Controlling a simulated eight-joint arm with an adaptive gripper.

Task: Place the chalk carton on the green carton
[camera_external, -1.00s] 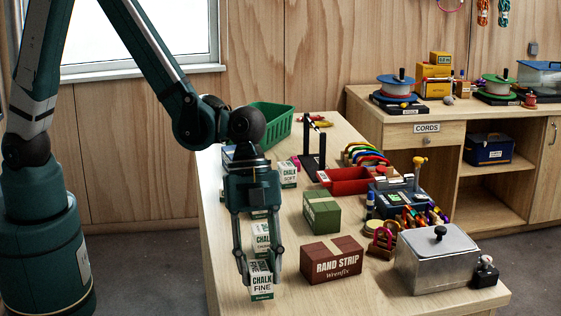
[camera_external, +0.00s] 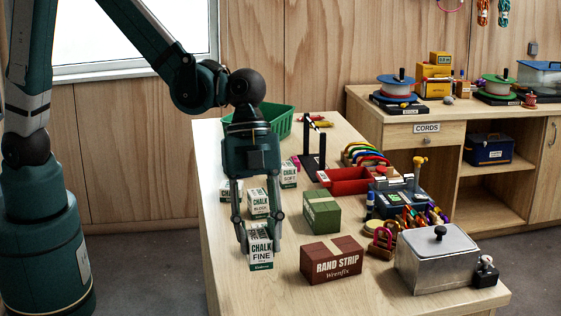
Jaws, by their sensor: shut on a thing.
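The chalk carton, a white and green box marked CHALK FINE (camera_external: 261,254), is between the fingers of my gripper (camera_external: 259,238). My gripper is shut on its sides and holds it upright, apparently above the table near its front left. The green carton (camera_external: 322,213) sits on the table to the right of and behind the held carton. Its top is bare, with a tape strip across it. My gripper is to the left of the green carton and apart from it.
A brown RAND STRIP carton (camera_external: 331,260) stands in front of the green carton. Other chalk cartons, one marked BLOCK (camera_external: 258,203) and one marked SOFT (camera_external: 288,174), stand behind my gripper. A metal box (camera_external: 437,261) and a red tray (camera_external: 345,181) are to the right.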

